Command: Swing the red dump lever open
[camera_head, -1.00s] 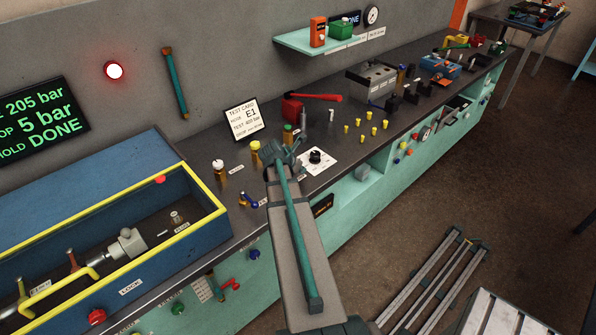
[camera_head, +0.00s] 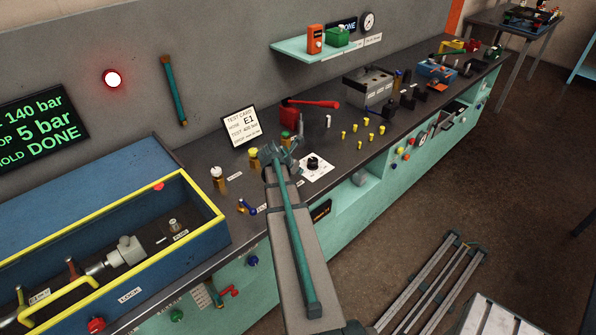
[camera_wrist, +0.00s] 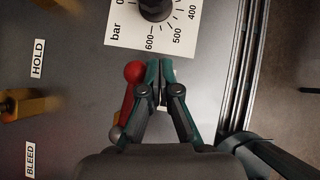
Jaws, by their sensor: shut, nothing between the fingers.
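The red dump lever (camera_wrist: 128,100) shows in the wrist view as a short red bar with a round red knob, beside a grey ball-like part at its lower end. My gripper (camera_wrist: 159,70) is shut and empty, with its fingertips just right of the lever's knob. The lever lies along the left finger; I cannot tell if they touch. In the head view my gripper (camera_head: 282,152) is low over the bench, left of the dial plate, and the lever is hidden behind it.
The white dial plate (camera_wrist: 165,28) with a black knob lies just beyond my fingertips. Brass valves (camera_wrist: 25,105) with HOLD and BLEED labels stand left. A red-handled pump (camera_head: 290,115) stands behind my gripper. The green-lettered screen (camera_head: 35,128) reads 140 bar. A yellow-rimmed blue box (camera_head: 190,245) is left.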

